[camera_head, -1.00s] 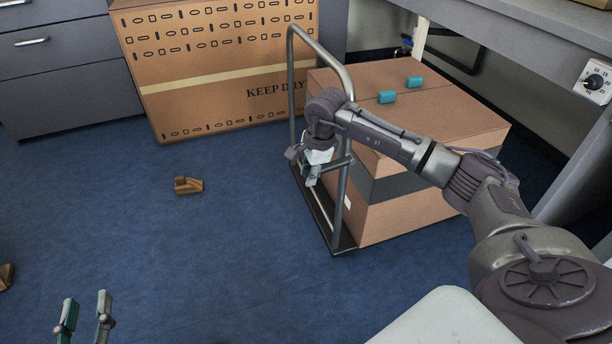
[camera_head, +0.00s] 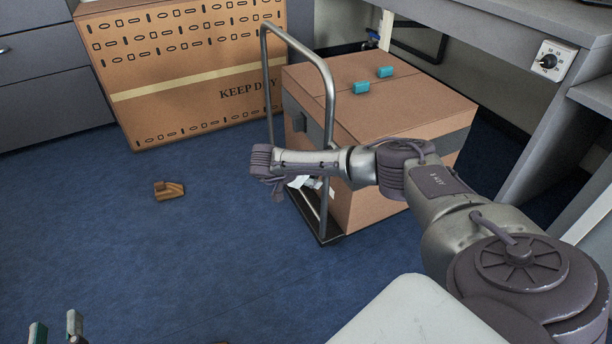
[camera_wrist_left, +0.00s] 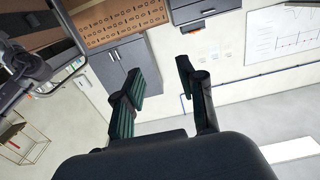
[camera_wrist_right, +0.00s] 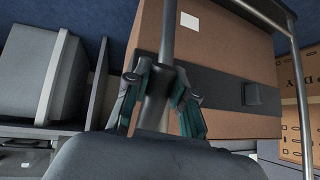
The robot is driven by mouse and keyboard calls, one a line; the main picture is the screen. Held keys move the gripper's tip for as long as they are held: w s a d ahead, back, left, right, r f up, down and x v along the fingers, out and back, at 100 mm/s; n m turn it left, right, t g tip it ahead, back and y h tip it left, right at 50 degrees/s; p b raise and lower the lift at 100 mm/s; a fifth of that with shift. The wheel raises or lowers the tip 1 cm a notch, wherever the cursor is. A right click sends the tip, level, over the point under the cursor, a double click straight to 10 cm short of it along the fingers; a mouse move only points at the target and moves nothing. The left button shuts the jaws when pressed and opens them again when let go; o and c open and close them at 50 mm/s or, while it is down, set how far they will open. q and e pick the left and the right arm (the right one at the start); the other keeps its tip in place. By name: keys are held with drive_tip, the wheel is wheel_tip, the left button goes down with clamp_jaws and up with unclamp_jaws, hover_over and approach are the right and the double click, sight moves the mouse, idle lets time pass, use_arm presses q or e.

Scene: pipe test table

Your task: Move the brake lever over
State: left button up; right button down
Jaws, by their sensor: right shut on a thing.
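A cart with a grey tubular handle frame (camera_head: 329,100) stands at the centre. I cannot single out a brake lever on it. In the head view my right forearm hides most of this gripper and the frame there. My left gripper (camera_head: 56,328) is at the bottom left of the head view. It is open and empty, as the left wrist view also shows (camera_wrist_left: 160,78).
A large carton (camera_head: 400,115) with two teal blocks (camera_head: 373,80) on top sits on the cart. A carton marked KEEP DRY (camera_head: 190,110) stands behind. A small brown wooden piece (camera_head: 169,190) lies on the blue floor, which is otherwise mostly clear at left. A grey desk is at right.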

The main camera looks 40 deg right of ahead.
drive_tip(key=shift+s+d+f+h, duration=0.1)
drive_tip(key=shift+d+f+h, duration=0.2)
drive_tip(key=shift+d+h, duration=0.2)
drive_tip(key=c, duration=0.9)
unclamp_jaws()
drive_tip(key=shift+c, duration=0.2)
drive_tip(key=shift+a, duration=0.1)
drive_tip(key=v, duration=1.2)
drive_tip(key=shift+f, duration=0.1)
